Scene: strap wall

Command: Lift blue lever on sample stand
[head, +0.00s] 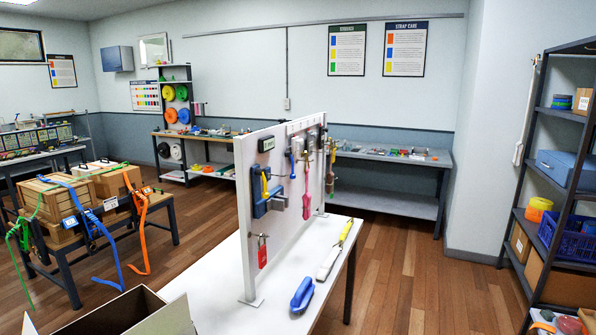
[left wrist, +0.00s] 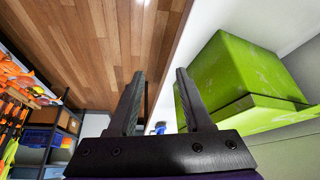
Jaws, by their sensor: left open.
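The sample stand is a white upright board (head: 246,215) on a white table (head: 215,275) in the head view. A blue fitting (head: 262,208) with a yellow part (head: 265,185) is mounted near its front edge. A smaller blue piece (head: 292,166) hangs further along the face. I cannot tell for sure which of these is the lever. My left gripper (left wrist: 160,73) shows in the left wrist view, its two dark fingers apart with nothing held. A small blue thing (left wrist: 160,127) shows far off between the fingers, too small to identify. My right gripper is in neither view.
A red tag (head: 262,251) and a pink strap (head: 307,190) hang on the board. A loose blue piece (head: 302,295) lies on the table. An open cardboard box (head: 165,318) is at the near edge. A green box (left wrist: 235,80) is right of my left gripper.

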